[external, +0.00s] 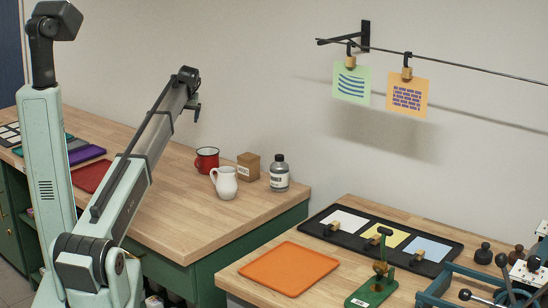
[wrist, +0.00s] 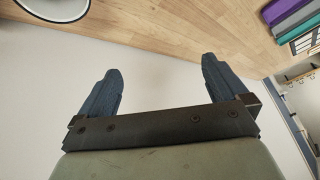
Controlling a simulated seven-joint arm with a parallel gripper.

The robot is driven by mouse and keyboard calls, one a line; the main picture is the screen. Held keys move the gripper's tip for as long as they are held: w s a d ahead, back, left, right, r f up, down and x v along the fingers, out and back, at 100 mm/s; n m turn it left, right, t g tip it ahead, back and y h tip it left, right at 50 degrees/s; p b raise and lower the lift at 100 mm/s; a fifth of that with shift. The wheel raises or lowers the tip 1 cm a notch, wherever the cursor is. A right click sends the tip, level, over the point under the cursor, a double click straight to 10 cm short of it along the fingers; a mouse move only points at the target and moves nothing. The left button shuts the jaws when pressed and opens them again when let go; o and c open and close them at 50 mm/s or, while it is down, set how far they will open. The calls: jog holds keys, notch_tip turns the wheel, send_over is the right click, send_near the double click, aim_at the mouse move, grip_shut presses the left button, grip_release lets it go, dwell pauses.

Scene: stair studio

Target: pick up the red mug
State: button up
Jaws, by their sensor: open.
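The red mug (external: 207,160) has a dark rim and stands upright on the wooden counter in the external view, behind and left of a white pitcher (external: 225,182). My gripper (wrist: 160,80) is open, with its two blue-grey fingers wide apart and nothing between them. In the external view the end of my arm is above and left of the mug, apart from it; its fingers are too small to make out there. In the wrist view a pale round shape with a dark rim (wrist: 55,8) is cut off at the top left; I cannot tell if it is the mug.
A brown box (external: 249,166) and a bottle with a black cap (external: 279,174) stand right of the mug. The counter front is clear. Colored flat items (external: 88,156) lie at the left. An orange tray (external: 290,268) and a black tray (external: 327,231) are on the right bench.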

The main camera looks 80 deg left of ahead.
aim_at(208, 161)
jog(key=w+d+r+n+t+h, duration=0.2)
jog(key=w+d+n+h, duration=0.15)
jog(key=w+h, duration=0.4)
jog(key=shift+m+y, duration=0.35)
jog(key=shift+y, duration=0.4)
jog(key=f, duration=0.6)
jog(key=w+f, duration=0.1)
jog(key=f, duration=0.6)
jog(key=d+f, duration=0.1)
jog(key=f, duration=0.5)
jog(key=shift+w+f, duration=0.2)
jog(key=shift+w, duration=0.05)
jog(key=shift+c, duration=0.3)
jog(key=shift+r, duration=0.1)
jog(key=c, duration=0.7)
jog(key=shift+r, duration=0.1)
jog(key=shift+r, duration=4.8)
